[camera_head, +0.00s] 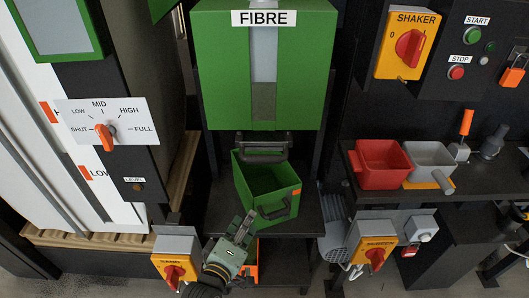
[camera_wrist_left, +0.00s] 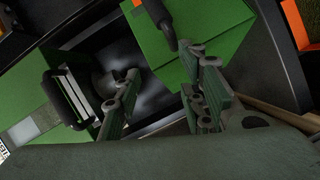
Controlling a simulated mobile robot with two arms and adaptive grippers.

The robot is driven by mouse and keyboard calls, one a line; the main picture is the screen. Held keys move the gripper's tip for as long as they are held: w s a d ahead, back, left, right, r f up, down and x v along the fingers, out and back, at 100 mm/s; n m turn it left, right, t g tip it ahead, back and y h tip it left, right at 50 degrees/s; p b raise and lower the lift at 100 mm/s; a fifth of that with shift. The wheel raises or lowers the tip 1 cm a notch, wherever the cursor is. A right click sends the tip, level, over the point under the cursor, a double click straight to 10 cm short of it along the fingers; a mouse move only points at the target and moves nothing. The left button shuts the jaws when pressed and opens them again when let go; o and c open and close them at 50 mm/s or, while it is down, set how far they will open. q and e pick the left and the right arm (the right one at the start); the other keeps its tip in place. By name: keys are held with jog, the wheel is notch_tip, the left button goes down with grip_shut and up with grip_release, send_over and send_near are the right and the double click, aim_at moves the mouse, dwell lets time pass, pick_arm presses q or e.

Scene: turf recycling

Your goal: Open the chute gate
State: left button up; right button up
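The green FIBRE hopper (camera_head: 225,60) stands at top centre in the head view. A black handle (camera_head: 262,147) sits under its front; what looks like this handle shows at left in the left wrist view (camera_wrist_left: 62,100). A green bin (camera_head: 250,205) with a black front handle (camera_head: 278,210) stands below. A white dial plate (camera_head: 135,112) reads SHUT to FULL, with an orange lever (camera_head: 105,138) pointing down. My left gripper (camera_head: 244,222) is open and empty beside the bin's front; its fingers (camera_wrist_left: 170,75) are apart in the left wrist view. My right gripper is out of view.
A shelf at right holds a red tub (camera_head: 383,160) and a grey tub (camera_head: 428,158). Orange switch boxes stand low at left (camera_head: 175,250) and right (camera_head: 373,240) of the bin. A grey motor (camera_head: 338,235) is right of the bin's stand.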

aim_at(262, 163)
pick_arm(q)
jog(key=r+n+t, duration=0.1)
jog(key=r, duration=0.4)
jog(key=w+d+r+n+t+h, duration=0.1)
jog(key=r, duration=0.5)
jog(key=d+r+n+t+h+p, duration=0.1)
jog(key=r, duration=0.5)
jog(key=shift+w+d+r, duration=0.1)
jog(key=shift+w+d, duration=0.1)
jog(key=p+x, duration=0.1)
jog(key=x, duration=0.6)
jog(key=shift+c, duration=0.2)
grip_shut()
